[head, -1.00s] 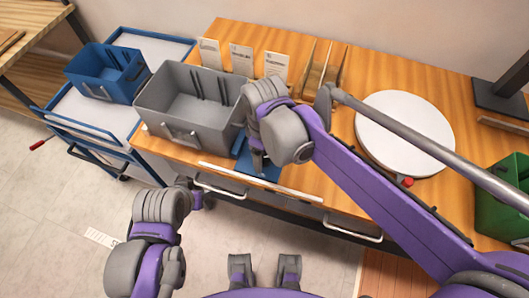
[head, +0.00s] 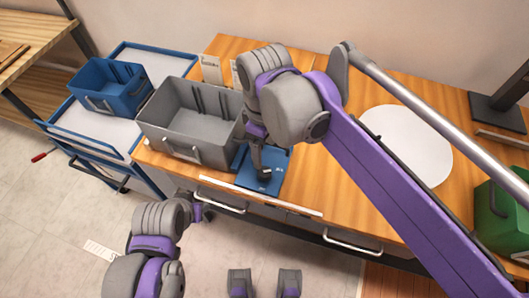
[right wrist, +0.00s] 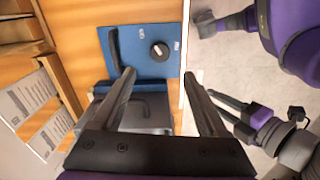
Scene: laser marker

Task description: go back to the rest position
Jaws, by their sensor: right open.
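My right gripper (head: 262,168) is over the blue plate (head: 275,185) at the front of the wooden bench. In the right wrist view its two fingers (right wrist: 160,76) stand apart with nothing between them. The blue plate (right wrist: 128,62) shows beyond the fingertips there, with a small round dark piece (right wrist: 159,51) on it. My left gripper (head: 202,212) is low in front of the bench, mostly hidden by its own wrist in the head view. It also shows at the right in the right wrist view (right wrist: 228,108), too small to judge its opening.
A grey bin (head: 190,128) stands left of the plate, and a blue bin (head: 112,88) on a cart (head: 70,112) farther left. A white disc (head: 410,140) lies right, partly behind my right arm. A green bin (head: 500,215) is at the right edge. Open floor lies front left.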

